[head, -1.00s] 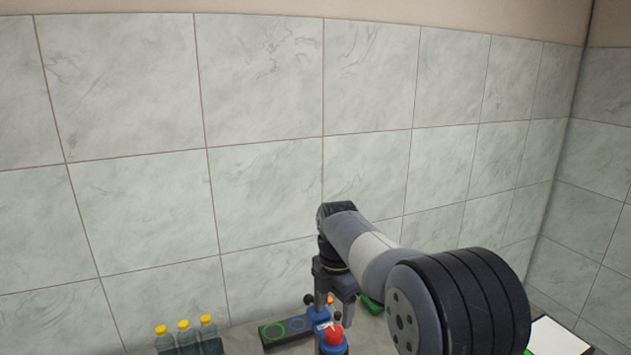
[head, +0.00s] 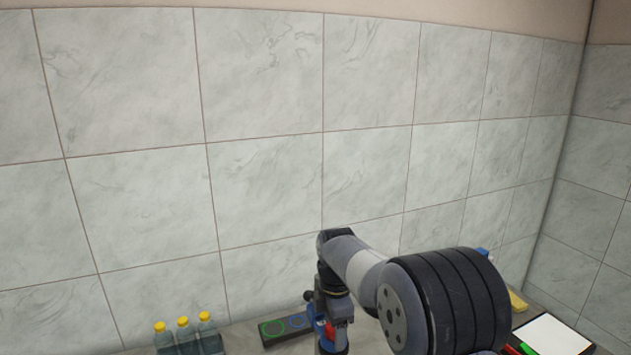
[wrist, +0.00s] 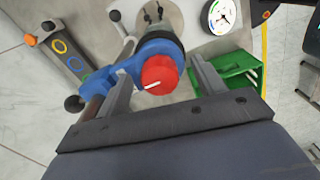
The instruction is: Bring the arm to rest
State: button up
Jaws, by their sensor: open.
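My gripper (head: 336,307) hangs pointing down over the worktop at the bottom of the head view. In the wrist view its two fingers (wrist: 162,80) are spread apart. A round red part with a white mark (wrist: 159,74) on a blue body (wrist: 155,48) shows between and beyond the fingers. I cannot tell whether the fingers touch it. In the head view the blue and red device (head: 327,331) is mostly hidden behind my gripper.
Several yellow-capped bottles (head: 184,335) stand at left. A dark panel with coloured rings (head: 285,328) lies beside the gripper. A green bin (wrist: 233,72) and round gauge (wrist: 222,17) show in the wrist view. A white sheet (head: 552,335) lies at right. A tiled wall stands behind.

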jog(key=n+b, duration=0.1)
jog(key=n, duration=0.5)
jog(key=shift+n+b, duration=0.3)
jog(key=shift+b, duration=0.1)
jog(key=m+b, duration=0.2)
jog(key=m, duration=0.4)
jog(key=m+b, duration=0.1)
jog(key=m, duration=0.1)
jog(key=shift+m, duration=0.4)
jog(key=shift+r+m, duration=0.15)
jog(key=shift+m, duration=0.25)
jog(key=shift+r+p, duration=1.05)
jog(key=shift+r, duration=0.9)
